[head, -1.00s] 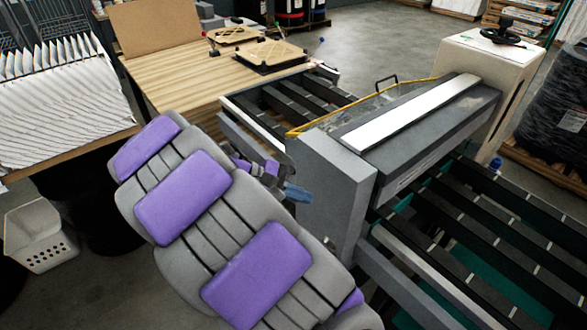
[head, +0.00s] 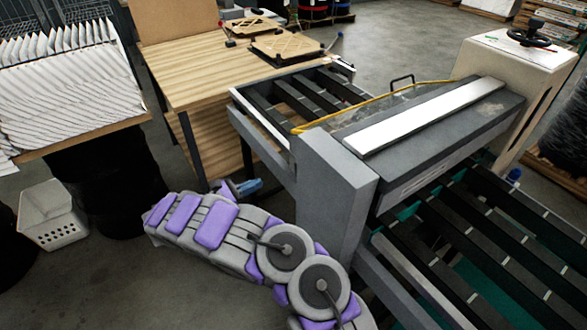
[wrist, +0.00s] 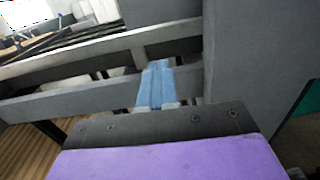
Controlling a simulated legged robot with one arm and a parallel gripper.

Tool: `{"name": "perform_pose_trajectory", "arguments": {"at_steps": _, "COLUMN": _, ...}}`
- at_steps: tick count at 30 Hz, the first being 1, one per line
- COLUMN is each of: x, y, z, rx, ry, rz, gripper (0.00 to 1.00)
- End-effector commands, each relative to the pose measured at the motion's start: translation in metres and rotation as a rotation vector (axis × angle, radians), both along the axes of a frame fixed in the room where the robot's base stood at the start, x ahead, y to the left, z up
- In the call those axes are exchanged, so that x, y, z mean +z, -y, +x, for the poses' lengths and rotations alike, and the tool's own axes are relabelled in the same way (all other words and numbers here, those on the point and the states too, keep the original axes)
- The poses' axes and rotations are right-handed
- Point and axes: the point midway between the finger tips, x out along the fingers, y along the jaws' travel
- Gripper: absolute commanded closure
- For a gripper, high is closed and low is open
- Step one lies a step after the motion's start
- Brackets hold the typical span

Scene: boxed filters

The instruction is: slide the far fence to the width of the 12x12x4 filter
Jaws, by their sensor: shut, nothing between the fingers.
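My gripper (head: 245,187) has blue fingers, shut and empty, low beside the near side of the infeed conveyor in the head view. In the wrist view the blue fingertips (wrist: 155,84) sit together in front of grey rails (wrist: 90,100); I cannot tell whether they touch. The infeed's near side rail (head: 262,122) has a pale top edge. Its far side (head: 338,70) is beyond the dark belts; I cannot tell which part is the far fence. Two tan-framed, filter-like squares (head: 288,46) lie on the wooden table; their sizes are not readable.
The grey machine housing (head: 335,190) stands right of my gripper, with a yellow hose (head: 370,102) along its top. The wooden table (head: 200,65) and its leg are behind. A white basket (head: 50,215) stands on the floor at left. Open floor lies between basket and arm.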

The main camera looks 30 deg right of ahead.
Motion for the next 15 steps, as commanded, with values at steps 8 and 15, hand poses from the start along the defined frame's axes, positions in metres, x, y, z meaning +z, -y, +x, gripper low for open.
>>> {"name": "perform_pose_trajectory", "arguments": {"at_steps": 8, "x": -0.008, "y": 0.014, "z": 0.003, "rx": 0.013, "ry": -0.015, "rz": -0.002, "gripper": 1.0}}
{"name": "perform_pose_trajectory", "arguments": {"at_steps": 15, "x": -0.008, "y": 0.058, "z": 0.005, "rx": 0.011, "ry": -0.013, "rz": -0.003, "gripper": 1.0}}
